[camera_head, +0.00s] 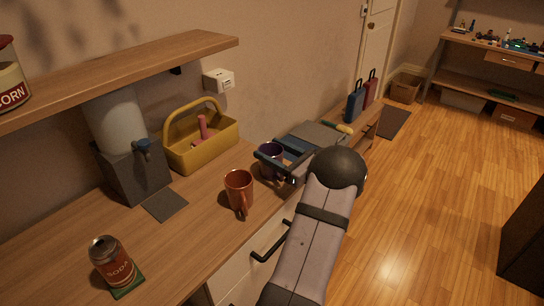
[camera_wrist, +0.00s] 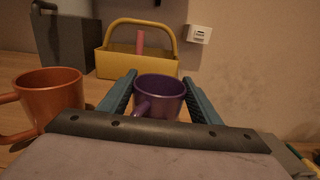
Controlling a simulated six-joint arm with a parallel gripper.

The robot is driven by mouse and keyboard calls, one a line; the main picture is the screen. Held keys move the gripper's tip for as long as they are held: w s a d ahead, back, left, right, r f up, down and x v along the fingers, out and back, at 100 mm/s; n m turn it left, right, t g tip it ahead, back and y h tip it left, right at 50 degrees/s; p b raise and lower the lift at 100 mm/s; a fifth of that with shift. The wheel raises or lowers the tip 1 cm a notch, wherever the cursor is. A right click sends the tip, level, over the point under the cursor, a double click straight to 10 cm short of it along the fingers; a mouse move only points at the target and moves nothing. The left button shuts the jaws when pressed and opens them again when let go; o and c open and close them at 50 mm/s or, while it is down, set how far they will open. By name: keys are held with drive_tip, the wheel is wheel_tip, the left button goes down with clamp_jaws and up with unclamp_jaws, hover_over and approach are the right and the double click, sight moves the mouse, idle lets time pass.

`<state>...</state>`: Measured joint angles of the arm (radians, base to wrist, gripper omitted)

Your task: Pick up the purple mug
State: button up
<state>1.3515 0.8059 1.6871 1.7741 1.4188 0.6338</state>
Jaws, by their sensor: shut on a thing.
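The purple mug (camera_head: 271,160) stands upright near the right end of the wooden counter in the head view, partly hidden by my gripper (camera_head: 277,163). In the wrist view the purple mug (camera_wrist: 160,96) sits between the two teal finger pads of my gripper (camera_wrist: 160,92), one on each side, with its handle toward the camera. My gripper is shut on the mug. I cannot tell whether the mug's base touches the counter.
An orange mug (camera_head: 239,189) stands just left of the purple one. A yellow caddy (camera_head: 205,151) is behind. A grey dispenser (camera_head: 131,168) and a soda can (camera_head: 111,261) are further left. A shelf (camera_head: 130,75) overhangs the counter (camera_head: 185,235).

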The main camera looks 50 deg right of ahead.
wheel_tip(320, 180, up, 10)
drive_tip(key=b, duration=0.1)
drive_tip(key=shift+f, duration=0.15)
